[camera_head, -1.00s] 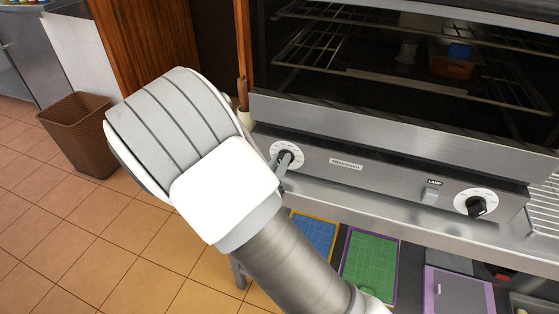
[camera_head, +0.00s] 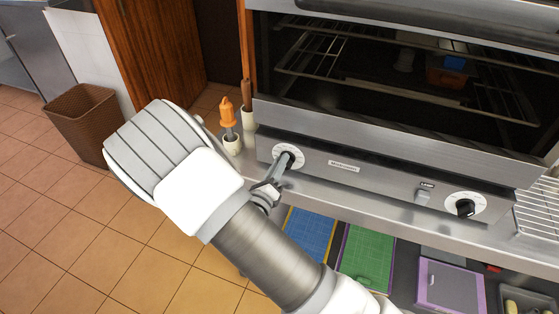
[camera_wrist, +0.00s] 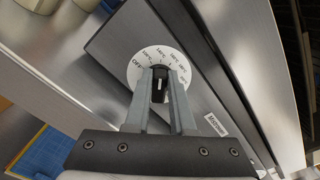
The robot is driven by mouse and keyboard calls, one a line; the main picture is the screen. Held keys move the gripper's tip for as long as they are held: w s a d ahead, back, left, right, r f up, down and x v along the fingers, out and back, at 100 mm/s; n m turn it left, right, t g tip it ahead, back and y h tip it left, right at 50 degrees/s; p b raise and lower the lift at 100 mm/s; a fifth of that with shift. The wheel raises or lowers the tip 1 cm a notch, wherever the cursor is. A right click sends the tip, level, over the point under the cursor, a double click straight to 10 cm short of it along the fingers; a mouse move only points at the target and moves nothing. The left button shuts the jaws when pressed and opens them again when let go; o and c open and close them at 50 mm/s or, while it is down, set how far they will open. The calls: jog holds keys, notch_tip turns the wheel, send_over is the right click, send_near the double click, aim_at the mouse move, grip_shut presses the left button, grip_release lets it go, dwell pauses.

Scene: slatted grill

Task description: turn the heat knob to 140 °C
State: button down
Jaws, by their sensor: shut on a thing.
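The heat knob (camera_head: 287,158) is the left black knob on the oven's steel control panel. It sits on a round white dial (camera_wrist: 171,57) marked OFF and with several temperatures. In the wrist view the knob (camera_wrist: 159,91) is between my two grey fingers, and my gripper (camera_wrist: 160,76) is shut on it. In the head view my gripper (camera_head: 281,170) reaches the knob from the lower left. The fingers cover the dial's lower part. I cannot tell which mark the knob points to.
A second black knob (camera_head: 465,207) and a lamp switch (camera_head: 423,196) are farther right on the panel. The oven's dark interior with wire racks (camera_head: 400,85) is above. An orange-handled tool (camera_head: 227,113) stands left of the panel. Coloured boards (camera_head: 366,256) lie below.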

dwell(0.3)
jog(key=c, duration=0.8)
grip_release()
jog(key=shift+o, duration=0.2)
jog(key=v, duration=1.7)
jog(key=shift+s+b, duration=0.2)
jog(key=shift+b, duration=0.15)
jog(key=shift+a, duration=0.1)
